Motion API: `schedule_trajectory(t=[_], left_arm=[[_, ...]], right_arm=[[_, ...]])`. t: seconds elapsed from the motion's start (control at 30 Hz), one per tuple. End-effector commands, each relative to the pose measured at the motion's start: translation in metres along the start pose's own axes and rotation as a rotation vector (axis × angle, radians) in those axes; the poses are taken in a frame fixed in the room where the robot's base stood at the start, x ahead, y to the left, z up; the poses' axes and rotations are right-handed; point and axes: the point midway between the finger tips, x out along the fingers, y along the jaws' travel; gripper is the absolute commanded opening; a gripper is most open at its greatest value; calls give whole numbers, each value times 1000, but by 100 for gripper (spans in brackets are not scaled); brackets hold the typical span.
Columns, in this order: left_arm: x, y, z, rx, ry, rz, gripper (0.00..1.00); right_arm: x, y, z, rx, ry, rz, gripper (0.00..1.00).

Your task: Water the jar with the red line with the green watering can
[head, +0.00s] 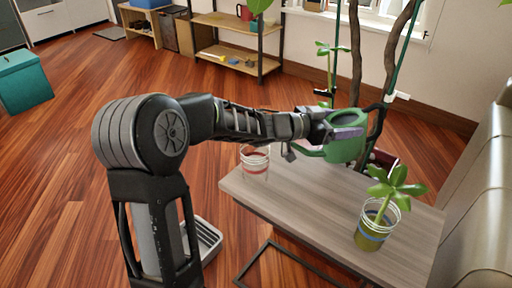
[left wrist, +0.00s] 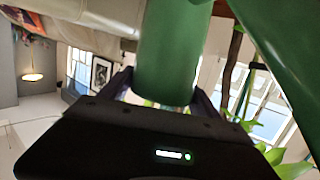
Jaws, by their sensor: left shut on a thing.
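The clear jar with the red line (head: 255,161) stands at the left end of the grey wooden table (head: 310,200). The green watering can (head: 345,150) is held above the far side of the table, to the right of that jar. Its spout points left towards the jar, with a gap between them. My left gripper (head: 338,122) is shut on the watering can. In the left wrist view a thick green part of the can (left wrist: 168,55) sits between the fingers. The grip is partly hidden in the head view. My right gripper is not in view.
A second jar, with a blue line and a leafy plant (head: 372,225), stands near the table's right front. A tall plant with dark stems (head: 391,60) rises behind the can. A sofa (head: 480,190) is at the right. The table's middle is clear.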

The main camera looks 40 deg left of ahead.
Motion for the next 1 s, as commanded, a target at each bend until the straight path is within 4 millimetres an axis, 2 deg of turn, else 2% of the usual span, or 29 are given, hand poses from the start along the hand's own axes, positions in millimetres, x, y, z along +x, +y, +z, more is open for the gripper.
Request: schedule_trajectory(t=[0.3,0.77,1.0], left_arm=[[-3,0,-14,-5,62,3,23],[-4,0,-17,-6,75,3,23],[-7,0,-26,-9,115,5,23]], right_arm=[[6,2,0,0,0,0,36],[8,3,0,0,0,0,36],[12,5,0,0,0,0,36]])
